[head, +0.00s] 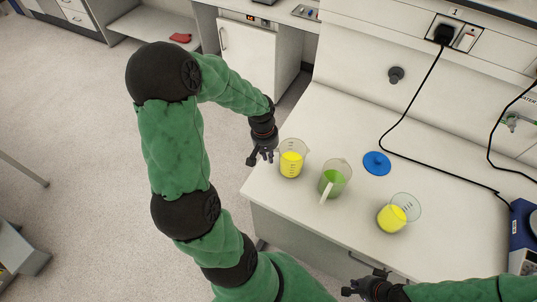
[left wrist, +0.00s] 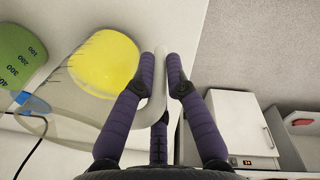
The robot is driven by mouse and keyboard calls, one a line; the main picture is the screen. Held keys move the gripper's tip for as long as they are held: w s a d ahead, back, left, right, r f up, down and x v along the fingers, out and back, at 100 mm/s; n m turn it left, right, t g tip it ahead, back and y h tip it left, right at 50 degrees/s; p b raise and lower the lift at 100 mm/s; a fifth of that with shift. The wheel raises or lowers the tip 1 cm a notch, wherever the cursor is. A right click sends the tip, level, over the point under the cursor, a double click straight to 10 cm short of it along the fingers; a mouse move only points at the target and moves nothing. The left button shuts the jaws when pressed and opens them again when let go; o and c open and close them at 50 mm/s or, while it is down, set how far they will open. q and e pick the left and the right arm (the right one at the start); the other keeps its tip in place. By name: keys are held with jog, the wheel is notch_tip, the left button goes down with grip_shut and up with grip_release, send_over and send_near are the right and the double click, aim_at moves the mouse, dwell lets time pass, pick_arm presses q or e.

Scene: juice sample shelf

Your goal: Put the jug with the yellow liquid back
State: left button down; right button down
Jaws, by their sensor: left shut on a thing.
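A clear jug with yellow liquid (head: 291,163) is at the left end of the white bench in the head view. My left gripper (head: 266,156) is at its left side, shut on its handle. In the left wrist view the fingers (left wrist: 161,75) close around the pale handle, beside the yellow liquid (left wrist: 105,66). I cannot tell whether this jug touches the bench. A second jug with yellow liquid (head: 391,217) stands further right. My right gripper (head: 352,288) is at the bottom of the head view, apart from the jugs; its opening is unclear.
A jug with green liquid (head: 334,181) stands between the two yellow ones, close to the held jug. A blue disc (head: 377,163) lies behind it. A black cable (head: 408,105) runs over the bench (head: 330,122). A blue device (head: 523,240) is at the right edge.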

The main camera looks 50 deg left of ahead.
pick_arm(q)
jog(key=c, duration=1.7)
grip_release()
jog(key=shift+f, duration=0.2)
jog(key=o, duration=0.4)
jog(key=shift+o, duration=0.2)
jog(key=shift+r, duration=0.1)
jog(key=shift+r, duration=0.15)
notch_tip(320, 180, up, 12)
jog(key=p, duration=0.2)
jog(key=shift+s+a, duration=0.4)
jog(key=shift+a, duration=0.05)
